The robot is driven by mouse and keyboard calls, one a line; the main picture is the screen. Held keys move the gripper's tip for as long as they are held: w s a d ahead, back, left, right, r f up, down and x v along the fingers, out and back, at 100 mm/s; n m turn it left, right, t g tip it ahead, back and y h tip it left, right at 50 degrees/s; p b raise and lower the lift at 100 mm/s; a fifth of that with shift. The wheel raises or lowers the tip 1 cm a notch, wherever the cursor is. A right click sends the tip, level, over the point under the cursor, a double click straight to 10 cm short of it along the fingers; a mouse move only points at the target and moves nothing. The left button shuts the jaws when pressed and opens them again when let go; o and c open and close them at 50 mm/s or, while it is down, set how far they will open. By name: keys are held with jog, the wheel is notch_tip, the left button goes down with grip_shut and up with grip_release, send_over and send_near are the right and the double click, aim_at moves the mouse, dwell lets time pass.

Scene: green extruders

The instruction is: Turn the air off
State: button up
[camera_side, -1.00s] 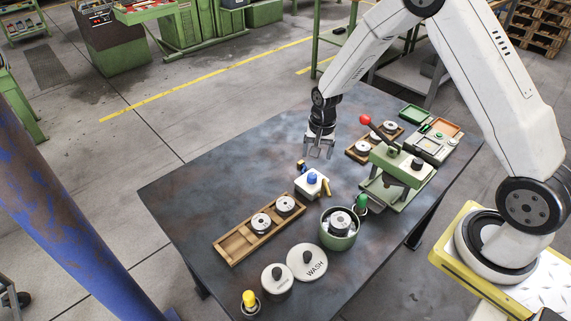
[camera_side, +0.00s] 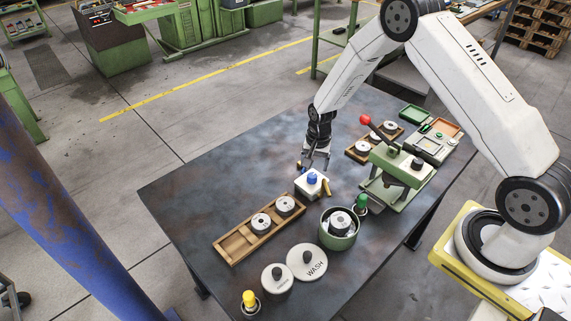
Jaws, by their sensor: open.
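A small white box (camera_side: 309,188) with a blue knob (camera_side: 312,178) on top stands near the middle of the dark table. A brass-coloured fitting (camera_side: 326,187) shows at its right side. I cannot tell which part of it controls the air. My gripper (camera_side: 313,168) points down just behind and above the box, close to the blue knob. Its fingers are open with nothing seen between them. I cannot tell whether a finger touches the box, and the box's rear side is partly hidden by the gripper.
A green press (camera_side: 397,172) with a red-tipped lever (camera_side: 366,120) stands right of the box. A green pot (camera_side: 339,240) and a green-capped bottle (camera_side: 361,202) are in front. A wooden tray (camera_side: 235,245) with metal discs lies left. The table's left rear is clear.

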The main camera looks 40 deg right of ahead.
aim_at(313, 175)
jog(key=shift+w+a+f, duration=0.1)
jog(key=shift+f, duration=2.25)
grip_shut()
